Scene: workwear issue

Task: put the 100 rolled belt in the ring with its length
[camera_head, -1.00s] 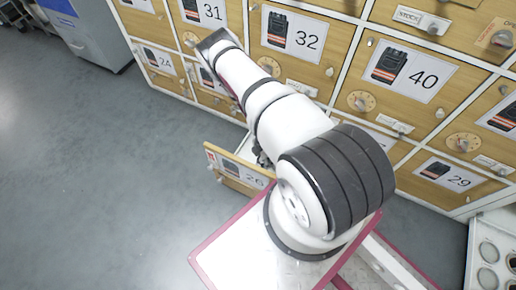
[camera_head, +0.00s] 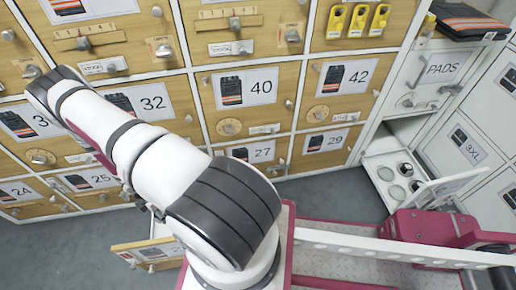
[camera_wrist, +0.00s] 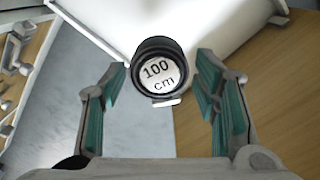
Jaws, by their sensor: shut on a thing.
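My gripper (camera_wrist: 162,78) has teal pads and is shut on the rolled belt (camera_wrist: 160,70), a dark roll whose pale end face reads "100 cm". The roll's end faces the wrist camera. In the head view, my arm hides the belt, and the gripper is hard to make out. An open white drawer (camera_head: 371,163) stands low at the right of the head view, with several round rings (camera_head: 406,169) in it. The rings' length labels are too small to read.
An open wooden drawer (camera_head: 128,250) juts out low in front of the cabinet, close to my arm. A wall of shut numbered drawers (camera_head: 255,130) fills the back. A white "PADS" door (camera_head: 437,68) is above the ring drawer. Grey floor (camera_head: 335,195) lies before them.

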